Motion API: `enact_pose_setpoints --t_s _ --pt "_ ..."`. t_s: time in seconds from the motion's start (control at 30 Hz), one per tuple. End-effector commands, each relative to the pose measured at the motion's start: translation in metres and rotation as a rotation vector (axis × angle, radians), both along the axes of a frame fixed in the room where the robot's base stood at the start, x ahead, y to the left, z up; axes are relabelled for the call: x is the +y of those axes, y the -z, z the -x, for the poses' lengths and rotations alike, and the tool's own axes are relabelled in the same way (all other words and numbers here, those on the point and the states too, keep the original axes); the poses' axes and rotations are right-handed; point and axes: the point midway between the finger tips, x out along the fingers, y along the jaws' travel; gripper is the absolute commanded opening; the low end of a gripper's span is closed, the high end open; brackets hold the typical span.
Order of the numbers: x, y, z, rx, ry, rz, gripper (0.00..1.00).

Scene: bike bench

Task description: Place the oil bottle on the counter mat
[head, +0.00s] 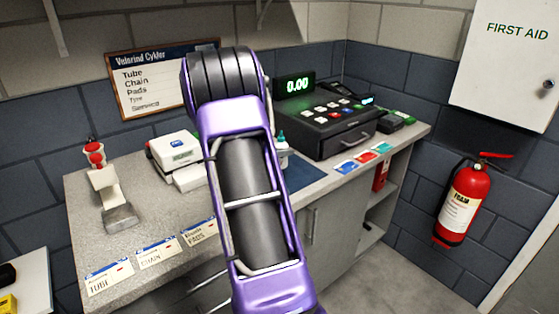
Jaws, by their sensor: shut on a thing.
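A small pale bottle with a teal tip (282,150), which looks like the oil bottle, shows just right of my purple arm. My arm hides part of it. It appears upright over or on the dark blue counter mat (308,177); I cannot tell whether it touches the mat. My arm also covers the left part of the mat. My gripper is hidden behind my arm, so its fingers and their hold on the bottle do not show.
A black cash register (325,125) stands behind the mat. A white card printer-like box (175,148) and a red-topped stand (97,155) are at left. Price cards (158,251) line the front edge. A fire extinguisher (463,200) hangs at right.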

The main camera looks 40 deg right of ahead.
Motion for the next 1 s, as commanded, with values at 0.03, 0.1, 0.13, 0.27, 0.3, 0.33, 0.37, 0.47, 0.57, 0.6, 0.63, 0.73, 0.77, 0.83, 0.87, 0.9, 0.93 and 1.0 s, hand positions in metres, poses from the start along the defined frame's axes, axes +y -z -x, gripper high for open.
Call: enact_pose_setpoints --t_s 0.03,0.1,0.13,0.27,0.3,0.33,0.37,0.47,0.57,0.6,0.63,0.73,0.77,0.83,0.87,0.9,0.93,1.0 --pt "0.0 0.011 0.001 0.005 0.0 -0.001 0.0" --pt "0.0 0.022 0.0 0.005 0.0 -0.001 0.0" --pt "0.0 0.025 0.001 0.005 0.0 0.0 0.0" --pt "0.0 0.028 0.0 0.0 0.001 0.0 0.0" --pt "0.0 0.028 0.0 0.0 0.001 0.001 0.0" --pt "0.0 0.028 0.0 0.0 0.001 0.001 0.0" --pt "0.0 0.028 0.0 0.0 0.001 0.001 0.0" --pt "0.0 0.029 0.0 0.001 0.001 0.0 0.0" --pt "0.0 0.032 0.0 0.002 0.0 -0.001 0.55" --pt "0.0 0.031 0.0 0.002 -0.001 -0.001 0.62" --pt "0.0 0.031 0.0 0.002 -0.001 -0.001 0.68" --pt "0.0 0.031 0.0 0.002 0.0 -0.001 0.83" --pt "0.0 0.031 0.0 0.001 0.001 -0.001 0.83" --pt "0.0 0.031 0.0 0.001 0.001 -0.001 0.83" --pt "0.0 0.031 0.0 0.001 0.001 0.0 0.83" --pt "0.0 0.031 0.0 0.001 0.001 0.0 0.83" --pt "0.0 0.031 0.0 0.001 0.001 0.0 0.83" --pt "0.0 0.03 0.0 0.001 0.001 0.0 0.83"
